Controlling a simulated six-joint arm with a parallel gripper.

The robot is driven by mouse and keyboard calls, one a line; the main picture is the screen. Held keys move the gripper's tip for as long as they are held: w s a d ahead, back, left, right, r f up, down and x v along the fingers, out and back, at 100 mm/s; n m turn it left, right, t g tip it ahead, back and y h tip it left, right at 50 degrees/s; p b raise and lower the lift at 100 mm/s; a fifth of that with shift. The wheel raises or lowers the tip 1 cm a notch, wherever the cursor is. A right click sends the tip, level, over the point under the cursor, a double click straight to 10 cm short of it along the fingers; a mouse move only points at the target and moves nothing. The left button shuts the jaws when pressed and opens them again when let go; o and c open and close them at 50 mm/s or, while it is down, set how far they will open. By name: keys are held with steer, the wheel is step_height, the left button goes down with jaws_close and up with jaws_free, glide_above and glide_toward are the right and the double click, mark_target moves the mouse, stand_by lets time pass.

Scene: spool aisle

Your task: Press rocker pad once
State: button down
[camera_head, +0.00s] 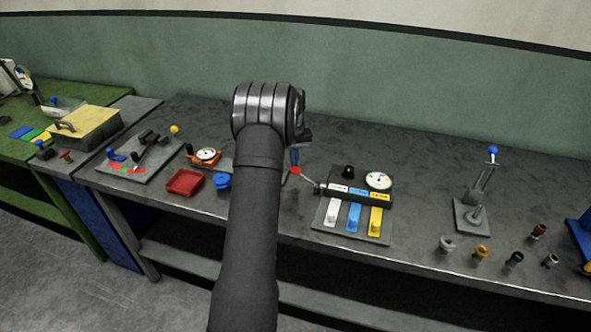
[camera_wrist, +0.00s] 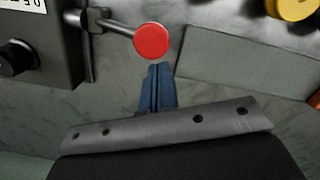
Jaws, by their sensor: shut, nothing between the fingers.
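A round red pad (camera_head: 296,170) sits at the end of a thin metal rod on the left side of a dark panel box (camera_head: 352,196). In the wrist view the red pad (camera_wrist: 151,41) faces the camera, and its rod runs left to a bracket on the box. My gripper (camera_head: 295,160) is shut and empty, its blue fingers close to the red pad. In the wrist view the fingertips (camera_wrist: 157,68) lie just below the pad in the picture; I cannot tell whether they touch it. My arm hides part of the bench.
The box's base carries white (camera_head: 332,213), blue (camera_head: 353,217) and yellow (camera_head: 376,219) levers, with a dial (camera_head: 378,180) and black knob (camera_head: 348,171) behind. A red tray (camera_head: 185,183) and blue cup (camera_head: 221,181) stand left of my arm. A blue-knobbed lever stand (camera_head: 473,215) is right.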

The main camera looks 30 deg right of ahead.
step_height(320, 180, up, 17)
steer(key=w, duration=0.1)
steer(key=shift+w+d+r, duration=0.2)
steer(key=shift+w+d, duration=0.05)
steer(key=shift+w, duration=0.1)
steer(key=shift+f, duration=0.15)
stand_by(0.9)
steer(key=s+f, duration=0.1)
steer(key=f, duration=0.3)
steer(key=s+a+f, duration=0.1)
steer(key=s+f, duration=0.1)
steer(key=f, duration=0.2)
steer(key=s+f, duration=0.1)
steer(key=f, duration=0.3)
steer(key=shift+s+a+f, duration=0.15)
steer(key=shift+a+f, duration=0.15)
steer(key=shift+f, duration=0.1)
steer(key=shift+r, duration=0.55)
steer(key=shift+f, duration=0.15)
